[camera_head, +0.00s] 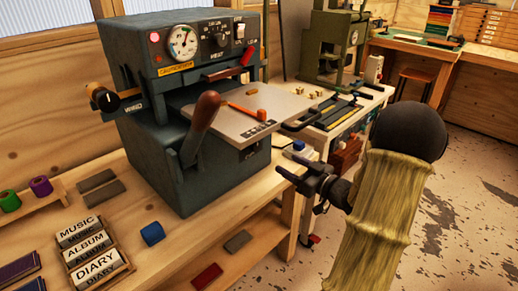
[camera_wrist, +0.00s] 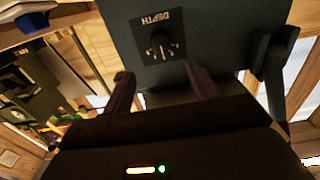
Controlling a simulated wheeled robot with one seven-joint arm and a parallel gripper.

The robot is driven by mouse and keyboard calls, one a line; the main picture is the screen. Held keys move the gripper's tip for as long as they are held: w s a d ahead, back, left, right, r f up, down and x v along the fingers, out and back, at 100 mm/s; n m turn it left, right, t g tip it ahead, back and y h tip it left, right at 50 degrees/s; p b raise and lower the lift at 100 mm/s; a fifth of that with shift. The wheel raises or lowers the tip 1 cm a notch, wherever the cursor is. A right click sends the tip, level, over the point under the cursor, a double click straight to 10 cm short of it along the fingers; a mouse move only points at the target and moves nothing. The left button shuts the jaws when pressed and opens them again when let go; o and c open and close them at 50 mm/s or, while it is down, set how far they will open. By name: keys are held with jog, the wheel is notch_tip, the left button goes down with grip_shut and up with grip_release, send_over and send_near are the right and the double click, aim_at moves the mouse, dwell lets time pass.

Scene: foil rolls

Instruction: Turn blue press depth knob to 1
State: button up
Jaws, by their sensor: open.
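The blue press (camera_head: 190,100) stands on the wooden bench, a dark blue-grey machine with dial, HEAT knob and lever on its front. Its black depth knob (camera_wrist: 160,45) shows in the wrist view under an upside-down DEPTH label, with pale tick marks; I cannot read its numbers or setting. The knob is not visible in the head view. My gripper (camera_head: 288,166) is beside the press's right side in the head view. In the wrist view my gripper (camera_wrist: 163,82) is open and empty, its fingers on either side of and apart from the knob.
A brown-handled lever (camera_head: 203,112) and a pale plate (camera_head: 240,108) stick out from the press front. A second, green press (camera_head: 330,45) stands behind to the right.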

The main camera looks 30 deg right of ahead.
aim_at(258, 147)
jog(key=b+x, duration=0.1)
jog(key=x, duration=1.2)
jog(key=shift+w+a, duration=0.1)
jog(key=shift+w, duration=0.15)
jog(key=c, duration=1)
jog(key=shift+f, duration=0.1)
